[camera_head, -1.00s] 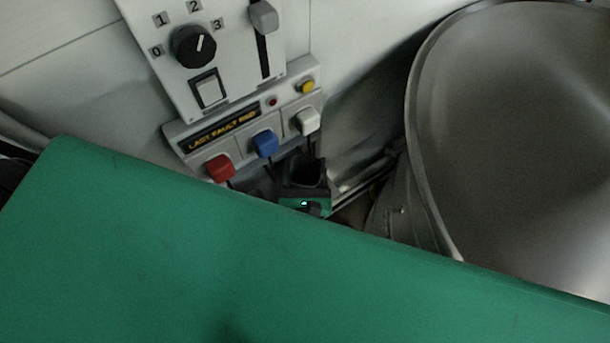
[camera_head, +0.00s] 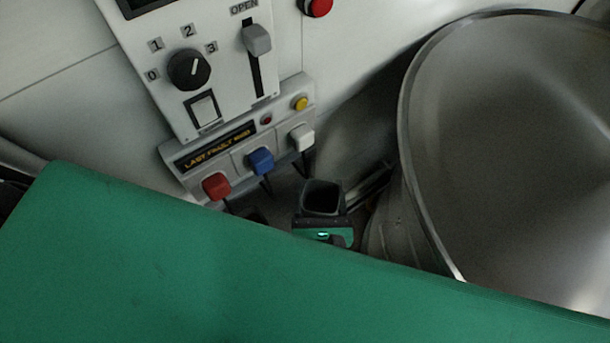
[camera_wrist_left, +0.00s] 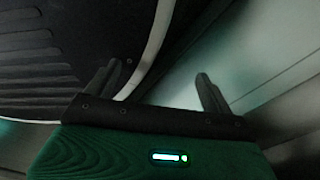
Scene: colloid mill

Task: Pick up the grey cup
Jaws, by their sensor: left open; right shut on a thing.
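The grey cup (camera_head: 322,198) looks dark, with a squarish open top, in the head view below the white lever. My right gripper (camera_head: 323,217) is shut on it from below, with its green housing and small light showing. The fingers are mostly hidden by the cup and the dim light. The cup is roughly upright; I cannot tell what is under it. My left gripper (camera_wrist_left: 156,88) is open and empty in the left wrist view, its two dark fingers spread. It does not show in the head view.
A control panel (camera_head: 225,60) with a knob and slider is on the pale wall. Below it is a ledge with a red lever (camera_head: 216,186), a blue lever (camera_head: 261,161) and a white lever (camera_head: 302,137). A large metal bowl (camera_head: 510,150) stands close on the right.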

